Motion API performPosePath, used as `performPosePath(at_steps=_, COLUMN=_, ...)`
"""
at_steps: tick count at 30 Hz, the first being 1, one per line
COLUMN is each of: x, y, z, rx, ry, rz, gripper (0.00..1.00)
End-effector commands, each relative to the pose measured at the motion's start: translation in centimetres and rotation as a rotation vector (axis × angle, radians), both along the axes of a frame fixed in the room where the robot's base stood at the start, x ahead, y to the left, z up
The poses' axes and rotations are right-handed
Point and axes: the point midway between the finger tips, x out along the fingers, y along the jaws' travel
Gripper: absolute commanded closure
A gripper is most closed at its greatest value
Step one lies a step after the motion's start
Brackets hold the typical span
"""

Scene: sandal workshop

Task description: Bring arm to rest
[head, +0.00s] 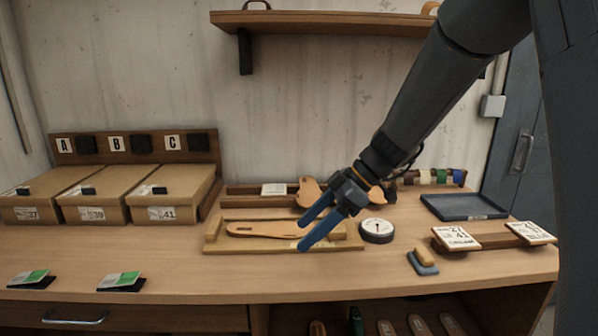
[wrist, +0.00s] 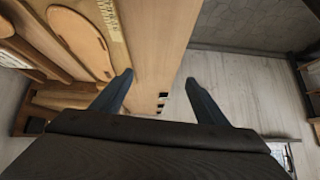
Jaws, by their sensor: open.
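My gripper (head: 312,232) is open and empty in the head view. Its two blue fingers point down and to the left, in front of the wooden fixture (head: 214,238) that holds a tan sole-shaped piece (head: 262,230). In the wrist view my gripper (wrist: 160,88) shows its two dark fingers spread apart with nothing between them. The bench edge and the floor lie beyond them. The sole-shaped piece also shows at the upper left of the wrist view (wrist: 78,40). My arm comes down from the upper right of the head view.
A round dial (head: 377,231) stands just right of my gripper. Three cardboard boxes (head: 98,200) are at the left under letters. A dark blue tray (head: 464,207), label blocks (head: 456,239) and a small tan-topped block (head: 424,262) are at the right. A shelf (head: 320,24) hangs above.

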Motion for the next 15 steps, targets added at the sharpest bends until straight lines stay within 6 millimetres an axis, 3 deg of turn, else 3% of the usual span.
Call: performPosePath(at_steps=15, x=-4.2, y=-4.9, z=-4.0, rx=-0.242, ry=0.220, rz=-0.341, gripper=0.32)
